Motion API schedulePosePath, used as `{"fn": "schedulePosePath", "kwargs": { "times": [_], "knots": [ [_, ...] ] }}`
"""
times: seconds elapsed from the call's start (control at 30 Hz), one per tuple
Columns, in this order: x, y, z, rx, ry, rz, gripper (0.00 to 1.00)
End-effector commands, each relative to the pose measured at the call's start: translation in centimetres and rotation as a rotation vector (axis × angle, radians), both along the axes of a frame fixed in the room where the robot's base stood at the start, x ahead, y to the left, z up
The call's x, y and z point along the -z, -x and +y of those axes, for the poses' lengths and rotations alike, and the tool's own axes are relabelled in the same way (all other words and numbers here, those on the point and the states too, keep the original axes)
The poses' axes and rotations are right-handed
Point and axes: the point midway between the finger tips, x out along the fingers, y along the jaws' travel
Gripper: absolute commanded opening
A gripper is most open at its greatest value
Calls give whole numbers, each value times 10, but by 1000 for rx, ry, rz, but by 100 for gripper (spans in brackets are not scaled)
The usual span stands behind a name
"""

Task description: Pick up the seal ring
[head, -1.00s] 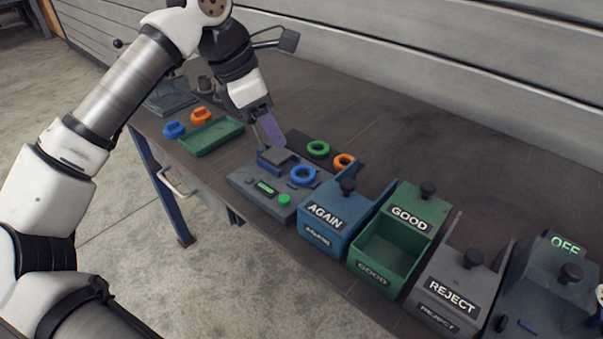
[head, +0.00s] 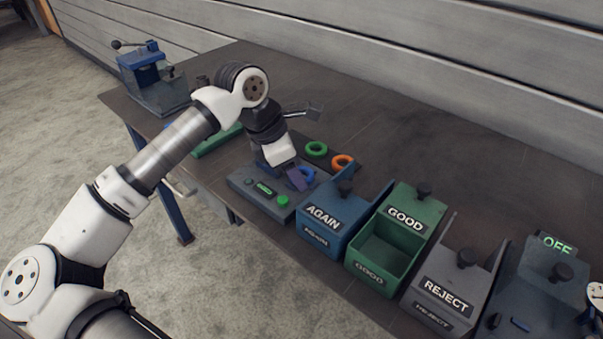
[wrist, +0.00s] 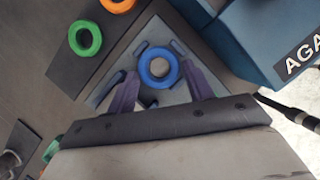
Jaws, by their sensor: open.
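A blue seal ring (wrist: 144,68) lies flat on the grey test station (wrist: 186,97). In the head view the blue ring (head: 309,174) is partly hidden behind my purple fingers. My gripper (wrist: 157,77) is open and above the station, with one finger on each side of the blue ring in the wrist view. The fingers look apart from the ring; the remaining height is hard to tell. A green ring (head: 316,143) and an orange ring (head: 335,161) lie on a dark mat behind the station.
The blue AGAIN bin (head: 322,241) stands close to the station's right. Beyond are the green GOOD bin (head: 372,277), the grey REJECT bin (head: 429,297) and a dark unit marked OFF (head: 535,290). A green tray (head: 205,146) is partly behind my arm. The table's back is clear.

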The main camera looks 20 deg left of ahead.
Motion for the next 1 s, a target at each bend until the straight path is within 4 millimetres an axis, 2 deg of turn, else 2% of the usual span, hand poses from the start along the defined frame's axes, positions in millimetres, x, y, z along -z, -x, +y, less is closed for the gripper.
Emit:
{"fn": "schedulePosePath", "kwargs": {
  "times": [0.13, 0.33, 0.6, 0.77, 0.87, 1.0],
  "knots": [
    [0, 0, 0, 0, 0, 0, 50],
    [0, 0, 0, 0, 0, 0, 24],
    [-1, 0, 0, 0, -1, -1, 24],
    [-10, -1, 1, -1, -2, -2, 24],
    [-23, -1, 1, -1, -2, -2, 24],
    [-53, -1, 1, -3, -4, -2, 24]
  ]
}}
